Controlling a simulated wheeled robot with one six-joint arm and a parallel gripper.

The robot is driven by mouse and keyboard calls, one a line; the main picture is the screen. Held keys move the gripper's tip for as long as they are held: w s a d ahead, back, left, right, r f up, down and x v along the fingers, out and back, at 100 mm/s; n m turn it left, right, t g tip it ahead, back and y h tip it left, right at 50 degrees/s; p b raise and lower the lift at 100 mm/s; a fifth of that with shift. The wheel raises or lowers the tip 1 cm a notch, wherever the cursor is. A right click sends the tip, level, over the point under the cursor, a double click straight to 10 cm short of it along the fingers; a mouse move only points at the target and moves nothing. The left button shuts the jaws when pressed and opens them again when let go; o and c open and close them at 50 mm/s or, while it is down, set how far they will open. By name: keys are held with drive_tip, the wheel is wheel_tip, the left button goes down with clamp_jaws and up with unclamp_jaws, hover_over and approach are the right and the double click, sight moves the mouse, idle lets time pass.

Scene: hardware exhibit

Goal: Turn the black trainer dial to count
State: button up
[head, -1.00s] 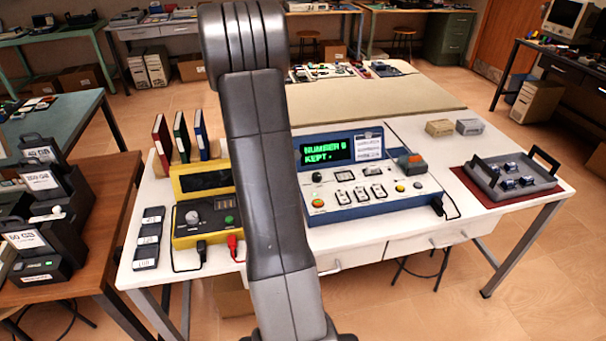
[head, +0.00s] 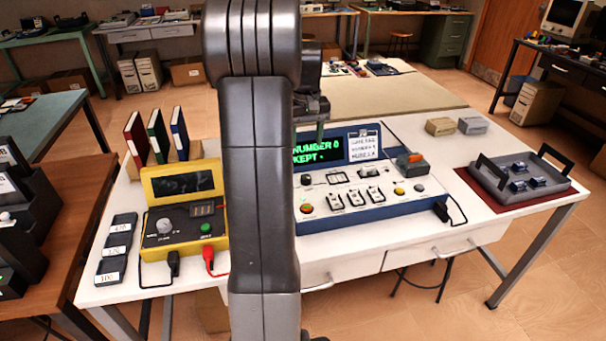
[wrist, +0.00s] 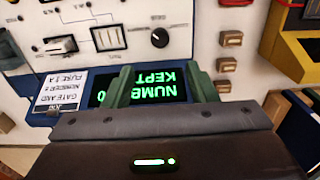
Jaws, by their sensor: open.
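The blue-and-white trainer console (head: 400,203) stands on the white table, its green-lettered screen (head: 340,149) reading "NUMBER 0 KEPT", its left end cut by my arm. The black dial (wrist: 158,38) is a small round knob with a light pointer on the white panel in the wrist view; it also shows in the head view (head: 306,180), just right of my arm. My gripper (wrist: 160,80) is open and empty, its two green fingers apart over the screen, with the dial beyond the fingertips.
The yellow meter (head: 184,215) with leads is left of the console. A grey tray (head: 518,190) lies on the right, and binders (head: 158,138) stand at back left.

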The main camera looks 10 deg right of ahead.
sight(306, 177)
wheel_tip(306, 177, down, 12)
drive_tip(key=shift+f, duration=0.1)
idle(0.4)
drive_tip(key=c, duration=1)
